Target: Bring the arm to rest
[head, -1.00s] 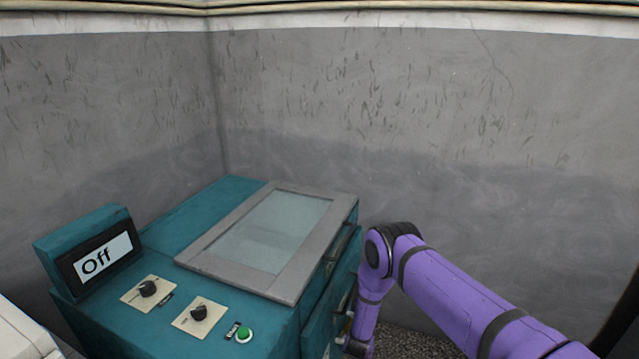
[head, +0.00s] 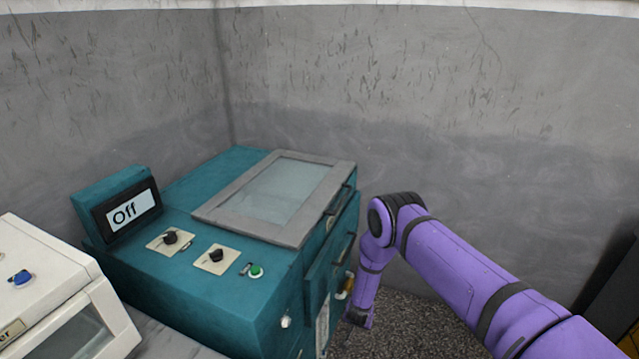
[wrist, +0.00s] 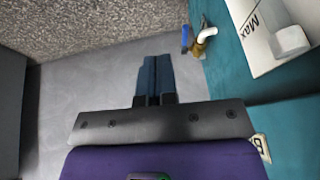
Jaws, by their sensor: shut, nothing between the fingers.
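My purple arm (head: 455,275) reaches in from the lower right in the head view, bends at the elbow and hangs down beside the right side of the teal machine. In the head view its end lies low beside the machine, and the fingers cannot be made out there. In the wrist view my gripper (wrist: 154,78) shows its two dark blue fingers pressed together, with nothing between them.
The teal machine (head: 190,285) has a glazed lid, knobs, a green button (head: 256,271) and a display (head: 127,212) reading "Off". A small valve (wrist: 203,35) with a blue handle sticks out near my fingers. A white appliance (head: 50,290) stands left. Grey walls rise behind.

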